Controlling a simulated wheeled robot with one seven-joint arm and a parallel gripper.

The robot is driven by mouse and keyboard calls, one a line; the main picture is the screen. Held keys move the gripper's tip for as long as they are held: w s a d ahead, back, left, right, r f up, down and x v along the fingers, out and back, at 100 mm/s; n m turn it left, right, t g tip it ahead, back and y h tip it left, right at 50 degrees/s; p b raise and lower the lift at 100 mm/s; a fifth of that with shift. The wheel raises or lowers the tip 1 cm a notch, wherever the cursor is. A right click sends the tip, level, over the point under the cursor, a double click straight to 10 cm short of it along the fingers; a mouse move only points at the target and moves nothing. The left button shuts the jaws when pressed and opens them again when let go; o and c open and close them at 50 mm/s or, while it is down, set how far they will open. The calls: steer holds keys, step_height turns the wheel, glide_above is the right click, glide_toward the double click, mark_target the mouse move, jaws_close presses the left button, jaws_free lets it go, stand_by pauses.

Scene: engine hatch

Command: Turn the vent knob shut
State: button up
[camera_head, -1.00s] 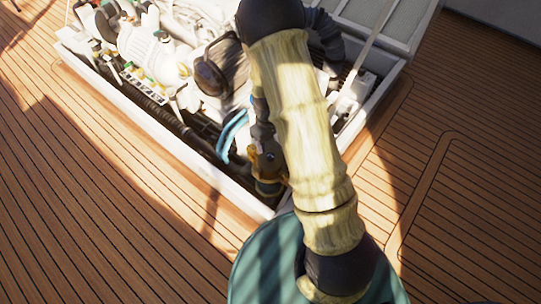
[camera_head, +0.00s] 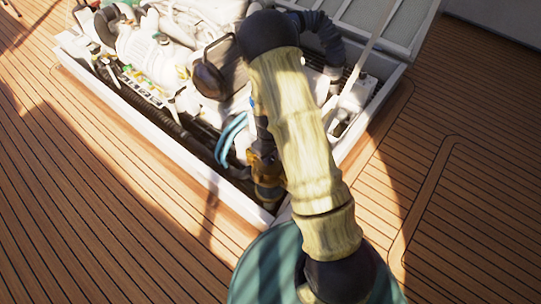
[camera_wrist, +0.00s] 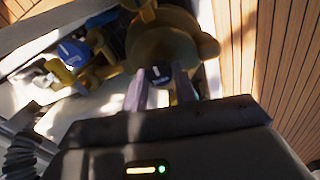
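In the wrist view, a large brass-coloured fitting (camera_wrist: 165,47) lies straight ahead of my gripper (camera_wrist: 159,80). The two grey fingers are apart, one on each side of a small dark cap (camera_wrist: 160,74) with a pale mark, in front of the fitting. I cannot tell whether they touch it. A blue cap (camera_wrist: 72,53) on another brass-coloured valve shows to the left. Which of these is the vent knob is not clear. In the head view my arm hides most of the gripper; a brass-coloured part (camera_head: 264,166) shows beside it at the hatch's near corner.
The white hatch frame (camera_head: 165,140) surrounds a pale engine (camera_head: 150,55) with hoses. Pale blue hoses (camera_head: 230,135) run close to my arm. A thin strut (camera_head: 372,50) rises at the right. The wooden deck (camera_head: 90,210) around the hatch is clear.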

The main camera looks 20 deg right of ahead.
steer(key=shift+r+m+p, duration=0.15)
steer(key=shift+m+p, duration=0.25)
steer(key=shift+p, duration=0.2)
steer(key=shift+c, duration=0.3)
steer(key=m+p, duration=0.2)
steer(key=p, duration=0.1)
steer(key=shift+r+m, duration=0.1)
steer(key=shift+m, duration=0.2)
steer(key=m+p, duration=0.4)
steer(key=m, duration=0.1)
steer(key=m+p, duration=0.3)
steer(key=m, duration=0.2)
steer(key=shift+p, duration=0.3)
steer(key=m+p, duration=0.1)
steer(key=m, duration=0.1)
steer(key=m+p, duration=0.1)
steer(key=m, duration=0.1)
steer(key=shift+w+f+m+g, duration=0.1)
steer(key=shift+f+m+g, duration=0.1)
steer(key=shift+m+g, duration=0.1)
steer(key=o, duration=1)
steer(key=shift+r, duration=0.1)
